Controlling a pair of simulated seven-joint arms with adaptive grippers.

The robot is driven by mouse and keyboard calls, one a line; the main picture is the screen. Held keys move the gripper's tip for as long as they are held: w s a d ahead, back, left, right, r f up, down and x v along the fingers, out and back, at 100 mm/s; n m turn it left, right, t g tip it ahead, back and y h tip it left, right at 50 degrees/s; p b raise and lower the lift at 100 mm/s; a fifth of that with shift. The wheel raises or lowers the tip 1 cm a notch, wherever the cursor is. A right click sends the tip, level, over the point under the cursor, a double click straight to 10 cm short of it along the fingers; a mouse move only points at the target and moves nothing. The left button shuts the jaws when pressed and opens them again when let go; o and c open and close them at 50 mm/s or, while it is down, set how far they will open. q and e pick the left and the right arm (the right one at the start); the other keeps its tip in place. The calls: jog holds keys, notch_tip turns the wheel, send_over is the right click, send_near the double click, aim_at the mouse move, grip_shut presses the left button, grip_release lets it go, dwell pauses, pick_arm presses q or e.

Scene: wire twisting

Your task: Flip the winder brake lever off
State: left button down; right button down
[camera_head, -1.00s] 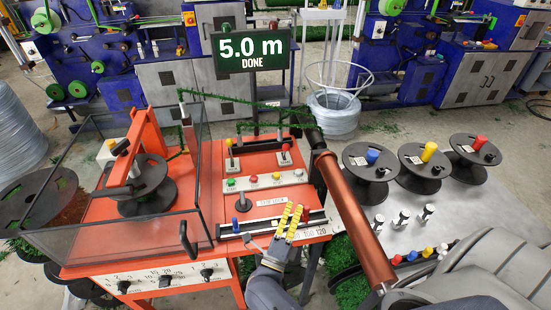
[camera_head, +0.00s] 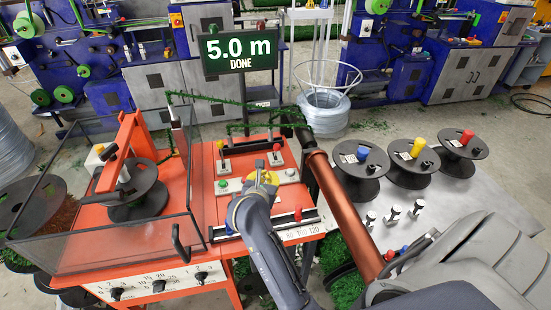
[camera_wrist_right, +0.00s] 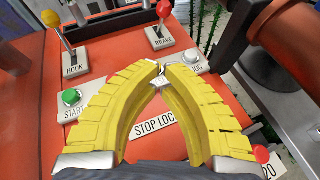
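The brake lever (camera_head: 277,150) has a red knob and stands upright-looking at the back right of the orange winder panel. In the right wrist view the brake lever (camera_wrist_right: 163,14) rises from a white plate marked BRAKE, beyond my fingertips. My right gripper (camera_head: 264,177) is over the button row, in front of the lever and apart from it. In the wrist view its yellow fingers (camera_wrist_right: 161,68) meet or nearly meet at the tips, with nothing clearly held. They hide the middle buttons. My left gripper is not in view.
The hook lever (camera_head: 221,150), with a yellow knob, stands left of the brake lever. The green START button (camera_wrist_right: 71,97) and the JOG plate (camera_wrist_right: 192,62) flank my fingers. A copper-coloured tube (camera_head: 345,213) runs along the right side. A clear-walled guard (camera_head: 110,245) encloses the left spool.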

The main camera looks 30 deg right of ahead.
jog(key=shift+w+d+f+m, duration=0.1)
jog(key=shift+d+f+m, duration=0.05)
jog(key=shift+m, duration=0.15)
jog(key=shift+w+d+f, duration=0.1)
jog(key=shift+w+d+f, duration=0.15)
jog(key=shift+w, duration=0.1)
send_near(276, 153)
jog(key=f, duration=0.3)
jog(key=shift+w+f, duration=0.15)
jog(key=shift+w, duration=0.15)
jog(key=shift+w+d+r, duration=0.45)
jog(key=shift+w+d, duration=0.2)
jog(key=shift+d, duration=0.05)
jog(key=shift+w+d+r, duration=0.25)
jog(key=shift+w+d, duration=0.3)
jog(key=shift+d+r, duration=0.1)
